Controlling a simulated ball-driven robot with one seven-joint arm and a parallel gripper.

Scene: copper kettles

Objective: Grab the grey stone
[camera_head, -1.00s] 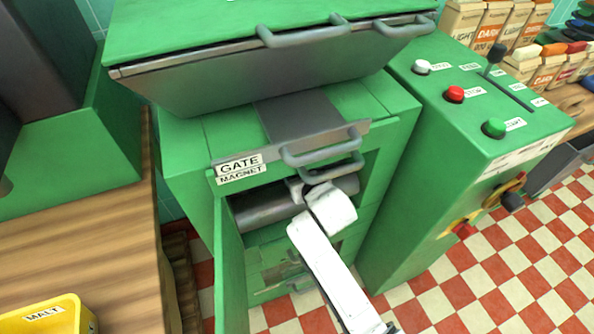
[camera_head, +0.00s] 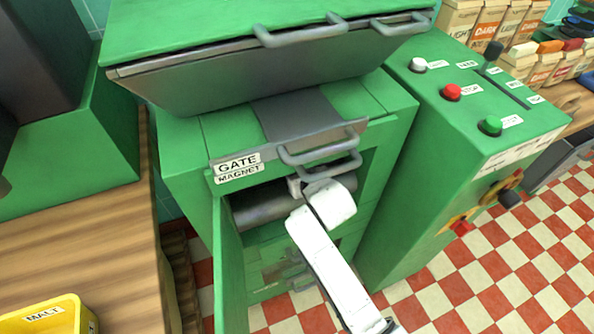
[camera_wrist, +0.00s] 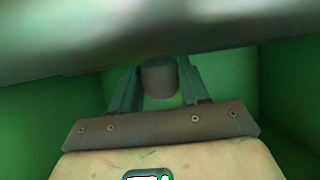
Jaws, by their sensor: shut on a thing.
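In the wrist view a rounded grey-brown lump, which looks like the grey stone (camera_wrist: 160,82), sits between the two green fingers of my gripper (camera_wrist: 158,70). The fingers are shut on it, one on each side. Its top is partly cut off by a grey bar above. In the head view my white arm reaches into the opening of the green machine, below the label MAGNET. The stone and my fingertips are hidden there.
A thick grey bar (camera_wrist: 130,45) crosses just above my fingers, with green walls around. In the head view the GATE plate with grey handles (camera_head: 318,148) is over my arm, and an open green door (camera_head: 228,265) stands left. A control box (camera_head: 480,130) stands right.

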